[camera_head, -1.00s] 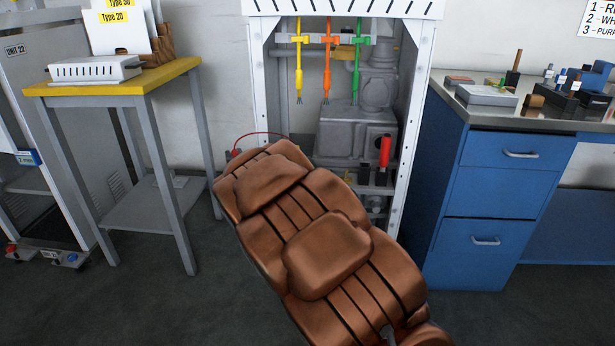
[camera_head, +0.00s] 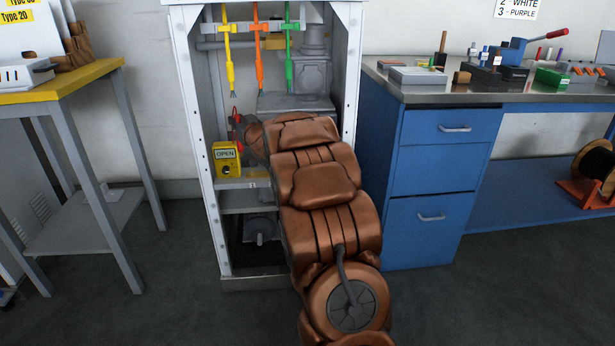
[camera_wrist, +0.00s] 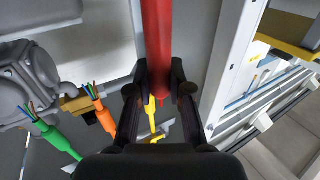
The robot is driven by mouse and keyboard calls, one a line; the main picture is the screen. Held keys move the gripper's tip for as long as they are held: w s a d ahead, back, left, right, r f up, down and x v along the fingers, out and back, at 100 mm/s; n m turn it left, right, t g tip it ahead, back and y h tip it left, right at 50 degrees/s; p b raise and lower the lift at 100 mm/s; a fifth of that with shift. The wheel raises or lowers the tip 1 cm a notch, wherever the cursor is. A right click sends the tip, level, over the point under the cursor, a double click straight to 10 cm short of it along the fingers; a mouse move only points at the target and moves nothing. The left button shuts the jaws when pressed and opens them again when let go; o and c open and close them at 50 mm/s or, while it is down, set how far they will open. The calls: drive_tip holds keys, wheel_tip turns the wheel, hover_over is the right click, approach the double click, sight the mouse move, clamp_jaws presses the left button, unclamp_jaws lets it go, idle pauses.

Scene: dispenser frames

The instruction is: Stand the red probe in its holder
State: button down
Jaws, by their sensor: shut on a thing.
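The red probe is held between the fingers of my gripper (camera_wrist: 159,92). In the wrist view the probe (camera_wrist: 157,40) runs from the top edge down between the two black fingers, its narrow end towards the gripper palm. My gripper (camera_head: 243,130) there is small, dark and partly hidden by my brown arm. I cannot make out the probe's holder in either current view.
The white cabinet (camera_head: 197,130) has side posts close to my arm. Yellow (camera_head: 228,50), orange (camera_head: 258,48) and green (camera_head: 288,50) cables hang inside above my gripper. A blue drawer bench (camera_head: 447,165) stands right; a yellow-topped table (camera_head: 75,80) stands left.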

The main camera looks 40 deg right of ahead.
drive_tip(key=s+d+m+h, duration=0.1)
drive_tip(key=s+d, duration=0.2)
drive_tip(key=d, duration=0.4)
drive_tip(key=s+d+m+g+h+b, duration=0.1)
drive_tip(key=s+d, duration=0.2)
drive_tip(key=d, duration=0.3)
drive_tip(key=s+d+h, duration=0.2)
drive_tip(key=s+d, duration=0.1)
drive_tip(key=d, duration=0.4)
wheel_tip(320, 180, down, 10)
drive_tip(key=b, duration=0.5)
drive_tip(key=shift+d, duration=0.2)
drive_tip(key=shift+f, duration=0.15)
drive_tip(key=c, duration=1.1)
unclamp_jaws()
